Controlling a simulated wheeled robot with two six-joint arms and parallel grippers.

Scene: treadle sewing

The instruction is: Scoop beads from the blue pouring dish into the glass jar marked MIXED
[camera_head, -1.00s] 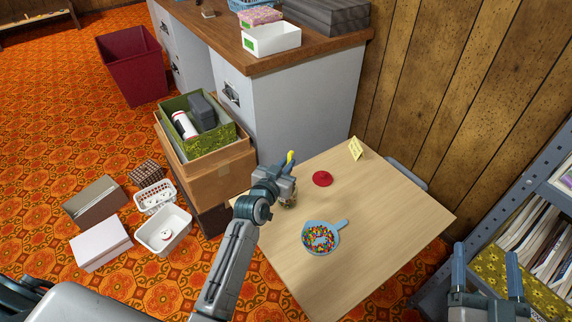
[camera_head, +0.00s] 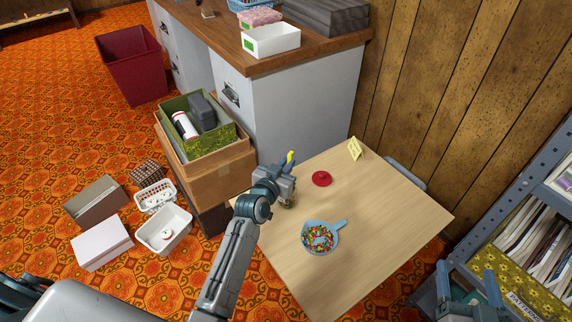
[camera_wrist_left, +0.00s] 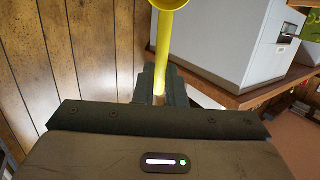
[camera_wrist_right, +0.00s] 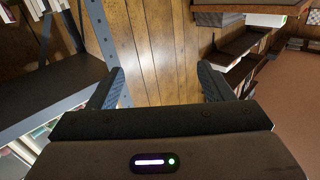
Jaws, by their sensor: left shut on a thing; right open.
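The blue pouring dish (camera_head: 339,227), with a short handle, stands on the light wooden table and holds many multicoloured beads (camera_head: 318,240). My left gripper (camera_head: 289,170) is shut on a yellow scoop (camera_head: 290,157), above the table's left side, up and left of the dish. The scoop's handle and part of its bowl (camera_wrist_left: 171,4) show in the left wrist view; its contents cannot be seen. A glass jar (camera_head: 288,203) shows partly beneath the left gripper, mostly hidden, and its label is not readable. My right gripper (camera_head: 467,283) is open and empty, beyond the table's right side.
A grey metal shelf (camera_head: 516,190) with papers is at the right, close to my right gripper. Cardboard boxes (camera_head: 215,176) stand left of the table. The table's right half is clear.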

